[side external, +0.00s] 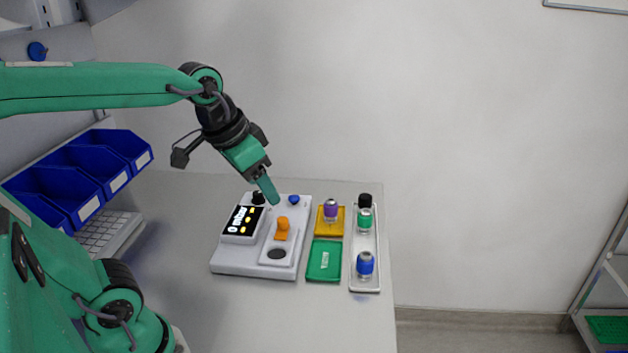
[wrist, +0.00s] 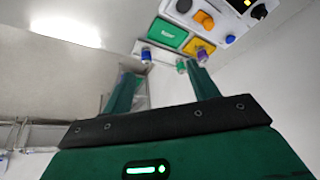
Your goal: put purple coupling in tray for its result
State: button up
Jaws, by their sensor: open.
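The purple coupling (side external: 330,209) stands upright on the yellow tray (side external: 337,232); it also shows in the wrist view (wrist: 202,55), just beyond the right finger, with the yellow tray (wrist: 193,46) behind it. The green tray (side external: 324,262) with a white label is empty, in front of the yellow one; it shows too in the wrist view (wrist: 166,33). My gripper (side external: 269,193) is in the air above the back of the test device, to the left of the coupling. In the wrist view its fingers (wrist: 158,72) are apart with nothing held between them.
The grey test device (side external: 235,265) has a display reading 0 mbar, an orange clamp (side external: 282,229) and a blue button (side external: 293,199). A long white tray (side external: 365,286) at right holds green (side external: 365,220), blue (side external: 365,264) and black (side external: 365,200) pieces. Blue bins (side external: 110,155) stand at left.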

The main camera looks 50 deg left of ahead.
jog(key=s+d+f, duration=0.1)
jog(key=s+f, duration=0.2)
jog(key=s, duration=0.2)
jog(key=shift+s+n+t, duration=0.3)
jog(key=shift+n+t, duration=0.1)
jog(key=shift+d, duration=0.1)
dwell(0.8)
